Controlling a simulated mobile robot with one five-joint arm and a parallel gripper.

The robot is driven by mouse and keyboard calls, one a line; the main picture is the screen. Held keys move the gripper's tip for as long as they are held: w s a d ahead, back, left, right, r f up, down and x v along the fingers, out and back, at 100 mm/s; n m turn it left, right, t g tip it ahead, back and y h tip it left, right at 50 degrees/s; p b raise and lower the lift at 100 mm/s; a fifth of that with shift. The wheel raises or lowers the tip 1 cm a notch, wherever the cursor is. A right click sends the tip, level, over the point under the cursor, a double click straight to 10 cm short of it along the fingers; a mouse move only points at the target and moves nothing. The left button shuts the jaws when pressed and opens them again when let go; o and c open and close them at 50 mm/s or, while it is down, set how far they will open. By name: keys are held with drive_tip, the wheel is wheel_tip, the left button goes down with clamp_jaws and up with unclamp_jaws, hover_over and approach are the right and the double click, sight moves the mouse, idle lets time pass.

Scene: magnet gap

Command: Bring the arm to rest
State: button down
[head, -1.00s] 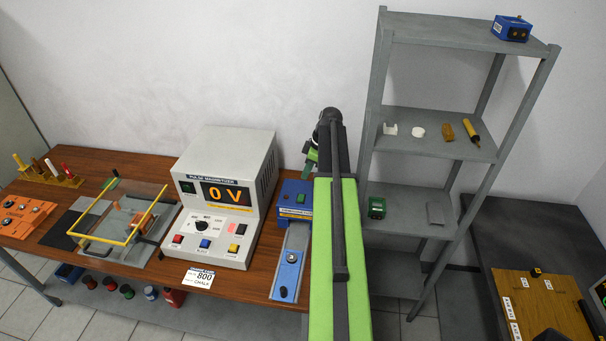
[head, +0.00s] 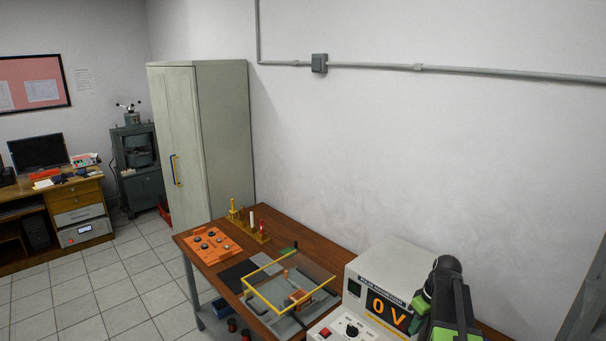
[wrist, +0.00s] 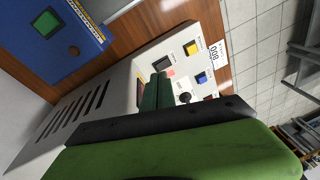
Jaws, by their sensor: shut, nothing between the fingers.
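My arm, green and black, shows at the lower right of the head view, in front of the right side of the grey pulse magnetizer (head: 385,262). Its display reads 0 V. My gripper (wrist: 157,92) shows in the wrist view as two dark green fingers lying together, shut and empty. The fingers appear over the magnetizer's front panel, beside its buttons and knob; I cannot tell the gap between them. The magnetizer's vented side (wrist: 70,122) also fills the left of the wrist view. My arm hides part of the panel.
A blue unit (wrist: 55,35) is beside the magnetizer. A tall cabinet (head: 215,130) stands beyond the bench. Tiled floor (head: 110,290) is open at left.

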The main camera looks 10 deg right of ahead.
drive_tip(key=s+a+f+m+h+b, duration=0.1)
drive_tip(key=s+a+f+m+b, duration=0.1)
drive_tip(key=a, duration=1.1)
drive_tip(key=s+a+f+m+g+h+b, duration=0.1)
drive_tip(key=a+f, duration=0.4)
drive_tip(key=a, duration=0.9)
drive_tip(key=s+m+b, duration=0.1)
drive_tip(key=s+b, duration=0.1)
drive_tip(key=shift+s+f, duration=0.15)
drive_tip(key=shift+s, duration=0.25)
